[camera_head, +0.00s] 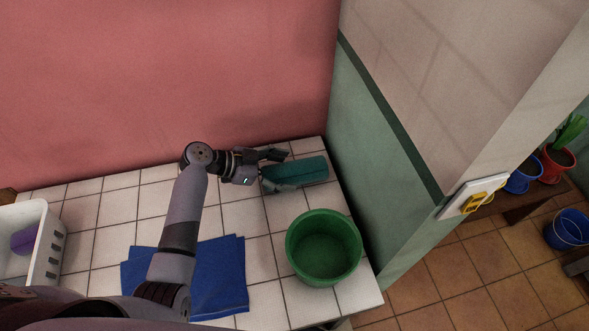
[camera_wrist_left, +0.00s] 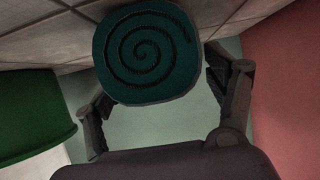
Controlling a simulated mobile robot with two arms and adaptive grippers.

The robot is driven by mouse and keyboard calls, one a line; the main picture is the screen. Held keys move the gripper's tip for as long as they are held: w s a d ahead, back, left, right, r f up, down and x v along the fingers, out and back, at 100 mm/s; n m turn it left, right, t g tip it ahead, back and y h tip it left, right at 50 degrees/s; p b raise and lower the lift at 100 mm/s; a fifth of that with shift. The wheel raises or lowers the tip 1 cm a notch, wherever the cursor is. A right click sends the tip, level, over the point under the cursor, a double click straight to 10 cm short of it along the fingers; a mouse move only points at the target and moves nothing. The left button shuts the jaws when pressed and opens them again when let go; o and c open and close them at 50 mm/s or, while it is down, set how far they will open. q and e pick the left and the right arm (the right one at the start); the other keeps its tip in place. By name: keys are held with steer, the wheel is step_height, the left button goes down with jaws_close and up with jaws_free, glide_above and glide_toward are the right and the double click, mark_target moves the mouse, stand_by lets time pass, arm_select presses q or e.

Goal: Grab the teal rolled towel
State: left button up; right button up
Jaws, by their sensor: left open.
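The teal rolled towel (camera_head: 299,172) lies on the white tiled counter (camera_head: 102,207) near its back right corner. In the left wrist view its spiral end (camera_wrist_left: 148,52) faces me, close up. My left gripper (camera_head: 272,171) is open at the towel's left end, with one finger on its far side and one on its near side. In the left wrist view the two fingers (camera_wrist_left: 158,105) stand to the left and right of the towel's end. I cannot tell whether they touch it. My right gripper is not in view.
A green bucket (camera_head: 323,247) stands in front of the towel; it also shows in the left wrist view (camera_wrist_left: 30,115). A folded blue cloth (camera_head: 222,272) lies under my arm. A white basket (camera_head: 47,246) is at far left. Walls close the back and right.

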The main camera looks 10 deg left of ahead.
arm_select(q)
steer(key=shift+x, duration=1)
steer(key=shift+c, duration=0.2)
steer(key=shift+r, duration=0.1)
steer(key=c, duration=1.3)
